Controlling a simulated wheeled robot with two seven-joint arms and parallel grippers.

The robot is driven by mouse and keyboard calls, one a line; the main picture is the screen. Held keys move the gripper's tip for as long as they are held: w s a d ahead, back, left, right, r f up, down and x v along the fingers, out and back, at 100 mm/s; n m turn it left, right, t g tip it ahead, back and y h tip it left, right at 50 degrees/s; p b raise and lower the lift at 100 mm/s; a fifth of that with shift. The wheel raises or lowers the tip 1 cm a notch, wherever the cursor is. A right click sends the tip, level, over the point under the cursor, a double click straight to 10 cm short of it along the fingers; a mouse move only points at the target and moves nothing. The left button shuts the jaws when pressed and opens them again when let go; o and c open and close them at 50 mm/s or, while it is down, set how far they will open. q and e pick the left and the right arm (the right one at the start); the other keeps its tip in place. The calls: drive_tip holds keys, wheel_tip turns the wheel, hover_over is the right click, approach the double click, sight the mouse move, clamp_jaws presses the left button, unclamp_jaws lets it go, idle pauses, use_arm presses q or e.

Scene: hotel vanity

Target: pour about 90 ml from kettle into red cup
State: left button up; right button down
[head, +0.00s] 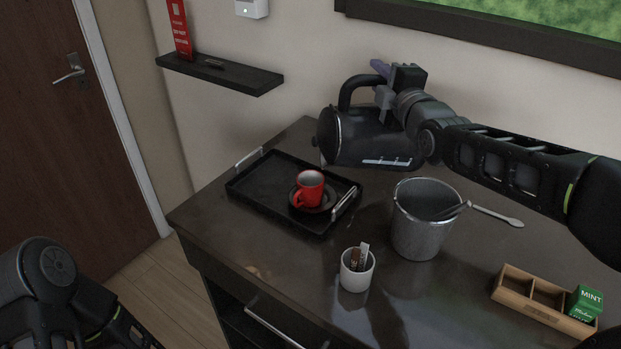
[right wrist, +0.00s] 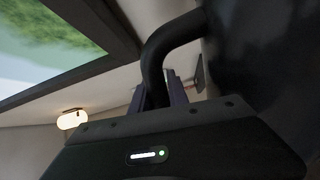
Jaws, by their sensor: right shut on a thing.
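The dark kettle (head: 368,138) is tilted in the air behind and to the right of the black tray (head: 262,205). My right gripper (head: 381,84) is shut on the kettle's handle; the handle (right wrist: 165,55) also shows in the right wrist view, between the fingers. The kettle's lower left end is near the tray's back right corner, above and to the right of the red cup (head: 311,183). The red cup stands upright on a dark saucer (head: 327,208) in the tray. The cup's contents are unclear, and no stream shows. My left arm is at the lower left; its fingers are not visible.
A metal bucket (head: 420,235) with tongs stands right of the tray. A white holder (head: 357,277) with sachets is in front. A wooden box (head: 545,308) with a green tea packet is at the lower right. A shelf (head: 220,75) is on the wall.

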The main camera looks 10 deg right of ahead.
drive_tip(key=shift+r, duration=0.25)
drive_tip(key=shift+d+f+m+p, duration=0.25)
drive_tip(key=shift+d+m+p, duration=0.05)
drive_tip(key=shift+d+p, duration=0.3)
drive_tip(key=shift+d+f+m+p, duration=0.2)
drive_tip(key=shift+d+m+p, duration=0.1)
drive_tip(key=shift+d+p, duration=0.2)
drive_tip(key=shift+w+d+f+m+p, duration=0.1)
drive_tip(key=shift+d+f+m+p, duration=0.2)
drive_tip(key=shift+d+f+p, duration=0.25)
drive_tip(key=shift+f, duration=0.1)
idle(0.7)
